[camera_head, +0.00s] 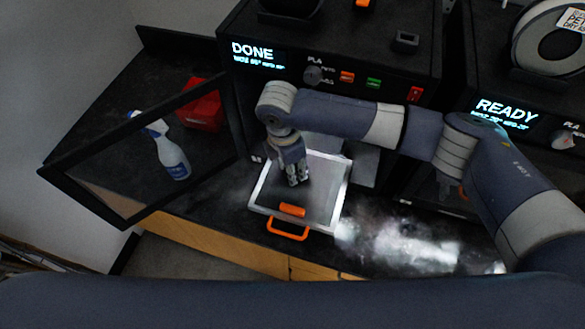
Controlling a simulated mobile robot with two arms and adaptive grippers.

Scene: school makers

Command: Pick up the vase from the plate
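The plate (334,205) is a square grey build plate with a pale rim and an orange front handle (288,232). It sits in front of the printer marked DONE. A small orange piece (291,210), perhaps the vase, lies at the plate's front edge near the handle. I cannot make out its shape well. My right arm comes in from the right, and its gripper (298,180) points down over the middle of the plate, behind the orange piece and apart from it. Its finger opening is too small to judge. My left gripper is not in view.
An open, dark-framed printer door (100,203) stands left of the plate. Behind it are a spray bottle (170,155) and a red box (203,112). A second printer (470,30) marked READY stands right. The black counter has bright glare right of the plate.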

